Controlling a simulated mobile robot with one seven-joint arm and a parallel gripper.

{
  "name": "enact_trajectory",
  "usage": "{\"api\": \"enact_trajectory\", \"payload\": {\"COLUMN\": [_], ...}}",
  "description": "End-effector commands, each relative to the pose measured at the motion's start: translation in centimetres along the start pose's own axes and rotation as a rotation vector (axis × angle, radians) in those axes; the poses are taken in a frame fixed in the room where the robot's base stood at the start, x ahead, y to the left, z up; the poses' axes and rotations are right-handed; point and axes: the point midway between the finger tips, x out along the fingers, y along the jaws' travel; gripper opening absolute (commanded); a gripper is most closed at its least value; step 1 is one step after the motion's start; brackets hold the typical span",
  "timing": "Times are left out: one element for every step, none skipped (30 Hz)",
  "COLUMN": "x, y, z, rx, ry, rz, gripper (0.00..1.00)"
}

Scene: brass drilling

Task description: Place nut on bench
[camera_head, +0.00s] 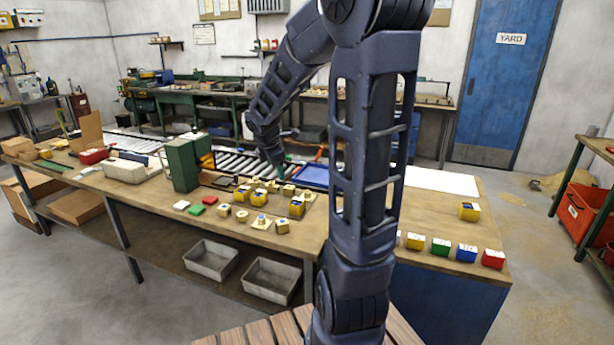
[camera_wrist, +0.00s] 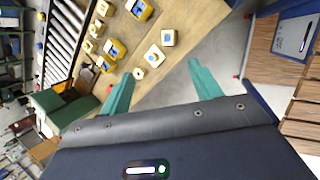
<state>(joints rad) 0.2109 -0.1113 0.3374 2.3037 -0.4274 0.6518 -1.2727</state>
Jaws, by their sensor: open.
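My gripper (camera_wrist: 160,69) is open, its two teal fingers spread with nothing held between them in the wrist view.
Several yellow blocks (camera_head: 297,206) stand around these pieces. A green box (camera_head: 182,165), a roller conveyor (camera_head: 240,162) and a blue tray (camera_head: 312,175) lie behind. Coloured blocks (camera_head: 440,247) line the right front edge. Grey bins (camera_head: 271,281) sit on the lower shelf.

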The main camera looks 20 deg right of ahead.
Motion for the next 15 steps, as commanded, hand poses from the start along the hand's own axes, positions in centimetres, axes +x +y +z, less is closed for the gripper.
{"api": "enact_trajectory", "payload": {"x": [-1.4, -2.1, -3.0, -3.7, -4.3, -5.2, -5.8, -6.4, -7.2, -7.7, -8.3, -9.0, -9.5, -10.0, -10.6], "y": [-1.1, -1.7, -2.5, -3.2, -3.9, -4.7, -5.4, -6.1, -7.0, -7.7, -8.4, -9.3, -10.1, -10.8, -11.7], "z": [0.4, 0.6, 0.9, 1.1, 1.2, 1.4, 1.6, 1.7, 1.8, 1.9, 2.0, 2.1, 2.1, 2.2, 2.2], "rx": [0.092, 0.152, 0.231, 0.291, 0.349, 0.43, 0.489, 0.549, 0.628, 0.688, 0.747, 0.826, 0.883, 0.944, 1.02], "ry": [-0.005, -0.006, -0.006, -0.005, -0.004, 0.0, 0.003, 0.007, 0.013, 0.019, 0.025, 0.035, 0.043, 0.052, 0.064], "rz": [0.004, 0.003, 0.004, 0.003, 0.002, 0.003, 0.002, 0.002, 0.001, -0.001, -0.002, -0.005, -0.008, -0.01, -0.016], "gripper": [0.63, 0.63, 0.63, 0.63, 0.63, 0.63, 0.63, 0.63, 0.63, 0.63, 0.63, 0.63, 0.63, 0.63, 0.63]}}
